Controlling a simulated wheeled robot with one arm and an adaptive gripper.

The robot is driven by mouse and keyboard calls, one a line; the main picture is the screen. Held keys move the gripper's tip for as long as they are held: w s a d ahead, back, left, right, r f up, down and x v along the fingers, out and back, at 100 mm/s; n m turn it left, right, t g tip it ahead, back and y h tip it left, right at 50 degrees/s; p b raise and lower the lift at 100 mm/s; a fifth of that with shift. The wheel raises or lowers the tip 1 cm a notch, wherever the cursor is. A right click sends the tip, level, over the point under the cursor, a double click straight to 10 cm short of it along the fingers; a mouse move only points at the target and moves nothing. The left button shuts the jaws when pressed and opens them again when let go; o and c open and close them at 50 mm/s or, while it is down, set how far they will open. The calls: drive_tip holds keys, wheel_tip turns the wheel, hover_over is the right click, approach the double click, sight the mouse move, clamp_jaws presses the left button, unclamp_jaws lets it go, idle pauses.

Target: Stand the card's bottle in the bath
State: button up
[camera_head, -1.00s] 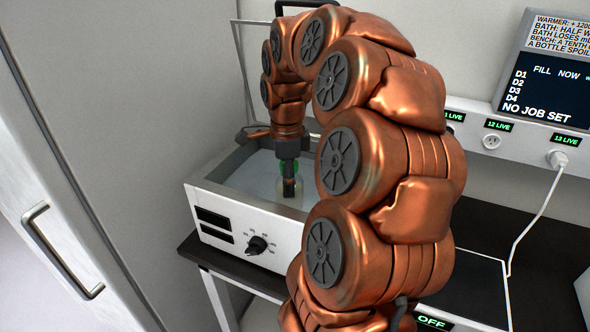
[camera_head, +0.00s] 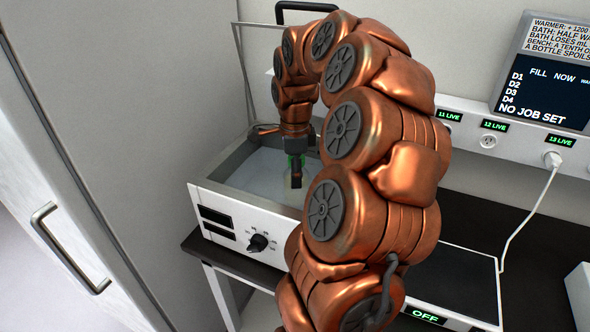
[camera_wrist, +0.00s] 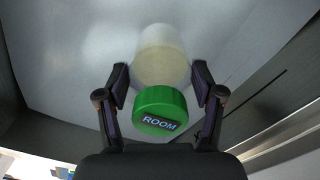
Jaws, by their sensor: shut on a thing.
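The bottle (camera_wrist: 163,62) is pale and translucent, with a green cap (camera_wrist: 160,104) labelled "ROOM". My gripper (camera_head: 295,180) is shut on it; in the wrist view the two fingers (camera_wrist: 163,90) stand on either side near the cap. The bath (camera_head: 246,202) is a white box with an open grey basin and a dial on its front. My gripper and the bottle are over or inside the basin, toward its right side. The bottle looks roughly upright. Whether its base touches the basin floor I cannot tell. My arm hides the bath's right part.
A tall grey cabinet (camera_head: 110,130) with a handle stands close on the left. Right of the bath, the dark bench holds a flat panel marked "OFF" (camera_head: 426,315). A wall socket strip (camera_head: 465,128) has a plugged-in white cord. A screen (camera_head: 540,95) reads "NO JOB SET".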

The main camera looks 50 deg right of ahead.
drive_tip(key=shift+f+b, duration=0.2)
drive_tip(key=shift+b, duration=0.1)
drive_tip(key=o, duration=1.7)
drive_tip(key=shift+r, duration=0.1)
drive_tip(key=shift+r+p, duration=0.15)
drive_tip(key=shift+p, duration=0.15)
drive_tip(key=shift+r+b, duration=1.3)
drive_tip(key=shift+r, duration=2.4)
